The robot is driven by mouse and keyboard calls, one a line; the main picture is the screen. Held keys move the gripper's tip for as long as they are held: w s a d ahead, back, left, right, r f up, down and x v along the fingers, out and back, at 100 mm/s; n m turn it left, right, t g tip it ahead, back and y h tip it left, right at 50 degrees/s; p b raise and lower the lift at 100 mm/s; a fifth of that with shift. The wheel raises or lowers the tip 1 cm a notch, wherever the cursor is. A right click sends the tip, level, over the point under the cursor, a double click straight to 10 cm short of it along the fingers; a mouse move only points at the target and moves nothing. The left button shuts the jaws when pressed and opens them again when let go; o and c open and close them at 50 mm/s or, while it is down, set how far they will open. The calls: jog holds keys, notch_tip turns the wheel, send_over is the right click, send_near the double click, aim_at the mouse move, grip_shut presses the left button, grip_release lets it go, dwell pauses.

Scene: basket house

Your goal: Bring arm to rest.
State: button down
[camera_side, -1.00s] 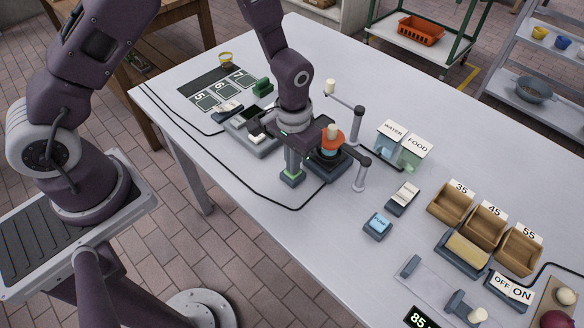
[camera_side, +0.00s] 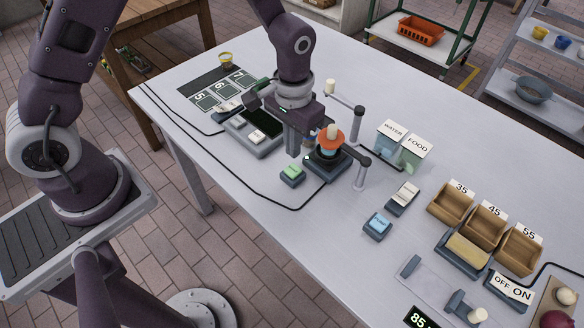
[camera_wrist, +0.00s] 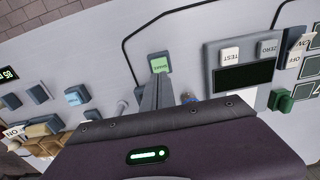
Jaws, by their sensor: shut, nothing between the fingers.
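My gripper (camera_side: 296,150) is shut and empty, its fingers pointing down above the table (camera_side: 243,205). In the side view it is behind a small dark button box with a green top (camera_side: 291,173), clear of it. In the wrist view my closed gripper (camera_wrist: 158,80) shows below the green button (camera_wrist: 160,62), whose label is too small to read. The fingers look apart from the button. An orange round piece with a pale knob (camera_side: 330,138) stands on a dark base just right of my gripper, close to it in the side view.
A grey console with a dark screen (camera_side: 263,122) stands left of my gripper. Metal posts (camera_side: 361,175) stand at its right. Numbered bins (camera_side: 450,203), WATER and FOOD signs (camera_side: 404,137) and a blue button (camera_side: 377,223) are further right. The front left of the table is mostly clear, with a cable.

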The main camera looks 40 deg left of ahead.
jog(key=shift+r, duration=1.15)
jog(key=shift+r, duration=0.15)
jog(key=s+a+r+t, duration=0.2)
jog(key=s+r, duration=0.2)
jog(key=r, duration=0.4)
jog(key=s+a+r+t, duration=0.1)
jog(key=s+a+r, duration=0.2)
jog(key=r, duration=0.6)
jog(key=s+a+r+t, duration=0.2)
jog(key=s+r, duration=0.2)
jog(key=s, duration=0.9)
jog(key=shift+a+r+t, duration=0.2)
jog(key=shift+t, duration=0.1)
